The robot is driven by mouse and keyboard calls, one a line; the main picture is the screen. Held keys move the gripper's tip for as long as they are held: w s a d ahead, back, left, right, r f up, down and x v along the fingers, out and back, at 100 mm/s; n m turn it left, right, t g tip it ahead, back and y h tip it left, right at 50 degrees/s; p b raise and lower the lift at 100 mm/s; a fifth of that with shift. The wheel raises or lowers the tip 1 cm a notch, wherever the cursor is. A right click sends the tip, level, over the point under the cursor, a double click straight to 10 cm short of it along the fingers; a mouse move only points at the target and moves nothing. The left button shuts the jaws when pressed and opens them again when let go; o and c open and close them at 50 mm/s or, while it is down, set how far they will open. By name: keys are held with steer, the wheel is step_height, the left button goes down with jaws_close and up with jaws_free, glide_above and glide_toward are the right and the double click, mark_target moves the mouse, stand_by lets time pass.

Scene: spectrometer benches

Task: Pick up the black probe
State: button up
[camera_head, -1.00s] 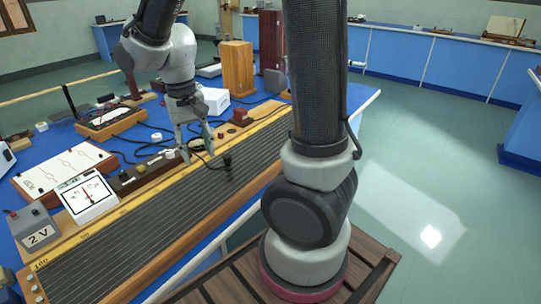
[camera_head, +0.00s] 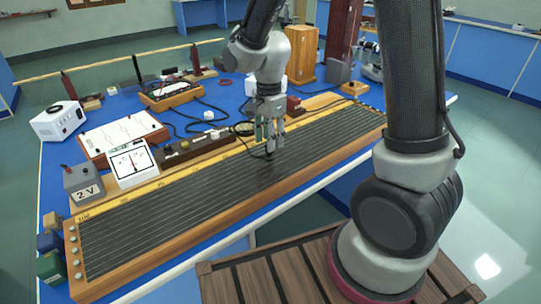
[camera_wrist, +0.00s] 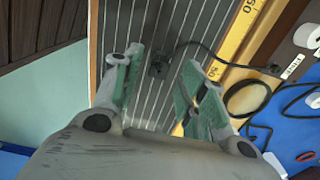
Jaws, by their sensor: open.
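The black probe (camera_wrist: 158,66) stands on the dark striped wire board (camera_wrist: 168,24), with a thin black cable running off to the right in the wrist view. In the head view the probe (camera_head: 269,151) is small and partly hidden by the fingers. My gripper (camera_head: 268,142) points down over the board. In the wrist view my gripper (camera_wrist: 161,58) is open, its green-padded fingers on either side of the probe with gaps on both sides. I cannot tell the exact height of the fingertips over the board.
A yellow scale strip (camera_wrist: 245,42) runs along the board. Behind it are a dark terminal strip (camera_head: 196,151), a meter (camera_head: 133,166), a grey 2 V box (camera_head: 84,187) and loose cables on the blue bench. The board's left part is clear.

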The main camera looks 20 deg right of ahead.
step_height(320, 180, down, 4)
steer(key=shift+r, duration=0.1)
steer(key=shift+c, duration=0.2)
jaws_close()
